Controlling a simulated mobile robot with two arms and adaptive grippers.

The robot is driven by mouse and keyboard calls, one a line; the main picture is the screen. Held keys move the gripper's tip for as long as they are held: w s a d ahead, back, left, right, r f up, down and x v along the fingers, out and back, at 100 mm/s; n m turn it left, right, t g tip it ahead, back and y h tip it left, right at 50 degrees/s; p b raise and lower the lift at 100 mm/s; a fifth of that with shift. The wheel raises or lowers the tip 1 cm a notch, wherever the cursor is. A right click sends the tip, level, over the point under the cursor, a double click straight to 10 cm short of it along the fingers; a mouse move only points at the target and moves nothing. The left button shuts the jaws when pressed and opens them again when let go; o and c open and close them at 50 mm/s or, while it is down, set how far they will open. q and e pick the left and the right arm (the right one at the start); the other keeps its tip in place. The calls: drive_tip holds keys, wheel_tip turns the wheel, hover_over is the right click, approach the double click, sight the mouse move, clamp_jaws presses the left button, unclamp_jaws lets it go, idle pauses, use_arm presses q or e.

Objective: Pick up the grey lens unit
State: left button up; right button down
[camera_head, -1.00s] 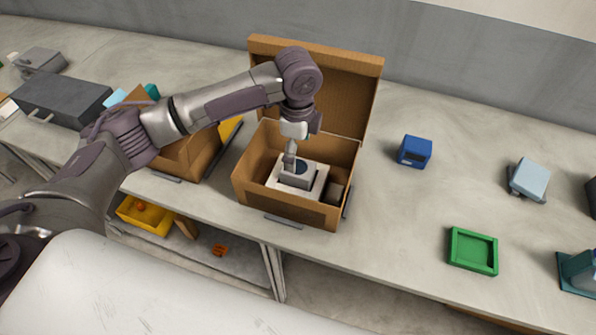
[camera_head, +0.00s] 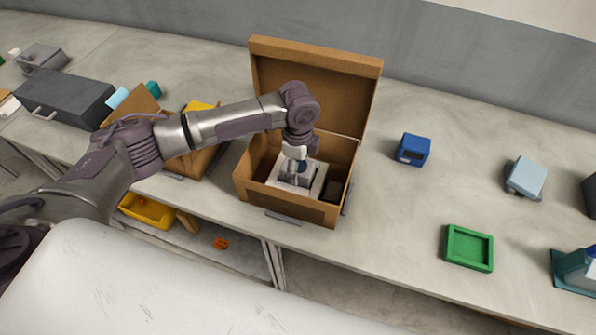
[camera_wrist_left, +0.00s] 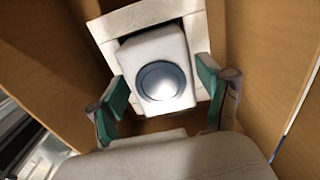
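The grey lens unit (camera_wrist_left: 157,68) is a light grey block with a round lens on its face. In the left wrist view it sits in a pale square frame (camera_wrist_left: 103,32) inside the open cardboard box (camera_head: 300,210). My left gripper (camera_wrist_left: 162,100) is open, its two green-padded fingers on either side of the unit's near part, with gaps visible. In the head view the left gripper (camera_head: 293,178) reaches down into the box and hides most of the unit. My right gripper is not in view.
A dark block (camera_head: 333,190) lies in the box's right part. The box walls stand close around the gripper, and its raised lid (camera_head: 315,85) is behind. A blue box (camera_head: 413,150) and green tray (camera_head: 468,248) stand to the right, with clear table between.

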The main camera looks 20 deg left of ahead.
use_arm(q)
clamp_jaws()
drive_tip(key=shift+w, duration=0.1)
drive_tip(key=shift+r, duration=0.1)
